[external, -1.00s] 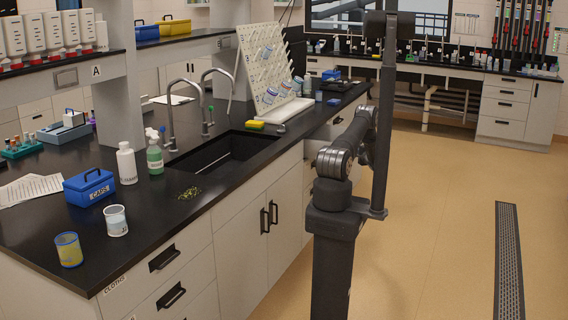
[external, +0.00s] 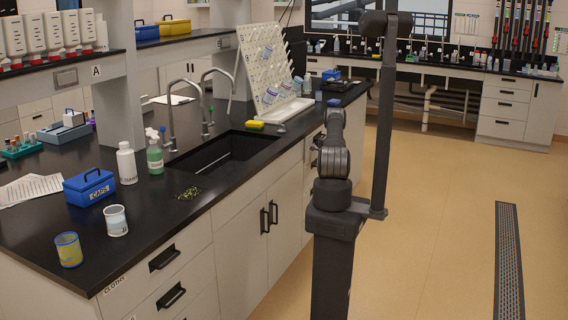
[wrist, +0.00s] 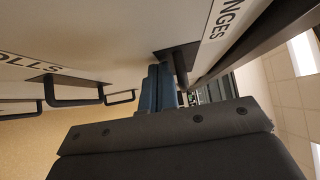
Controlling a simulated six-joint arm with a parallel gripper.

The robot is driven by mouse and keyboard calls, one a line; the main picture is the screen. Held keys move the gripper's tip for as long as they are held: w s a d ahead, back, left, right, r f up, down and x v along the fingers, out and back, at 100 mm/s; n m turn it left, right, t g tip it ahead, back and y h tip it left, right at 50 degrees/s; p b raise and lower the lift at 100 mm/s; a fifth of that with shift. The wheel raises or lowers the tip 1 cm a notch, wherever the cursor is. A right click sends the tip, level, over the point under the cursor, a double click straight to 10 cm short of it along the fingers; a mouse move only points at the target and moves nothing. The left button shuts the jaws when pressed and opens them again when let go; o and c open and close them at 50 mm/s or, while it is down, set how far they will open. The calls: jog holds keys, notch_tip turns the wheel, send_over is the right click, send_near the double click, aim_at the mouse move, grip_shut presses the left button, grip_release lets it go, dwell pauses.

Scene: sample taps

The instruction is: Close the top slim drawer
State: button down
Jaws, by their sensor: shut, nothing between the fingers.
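In the wrist view, my gripper (wrist: 158,90) is shut and empty, its blue-grey fingers side by side. The fingertips are close to a pale drawer front (wrist: 120,35) with a dark bar handle (wrist: 180,68) just right of them. I cannot tell whether they touch it. How far the drawer stands out is unclear. In the external view, my arm hides the gripper and most of the drawers beyond the sink cabinet.
Another handle (wrist: 70,100) sits under a label ending in "OLLS" (wrist: 30,54). The black counter (external: 100,235) holds a sink (external: 228,150), a peg rack (external: 262,62), bottles and cups. The tan floor (external: 440,220) on the right is clear.

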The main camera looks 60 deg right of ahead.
jog(key=shift+w+r, duration=0.1)
jog(key=shift+w, duration=0.8)
jog(key=shift+w+a, duration=0.1)
jog(key=s+a, duration=0.6)
jog(key=s, duration=0.6)
jog(key=shift+a, duration=0.4)
jog(key=shift+d, duration=0.1)
jog(key=w+a+x, duration=0.2)
jog(key=x, duration=1)
jog(key=shift+w+d, duration=0.15)
jog(key=shift+w, duration=0.15)
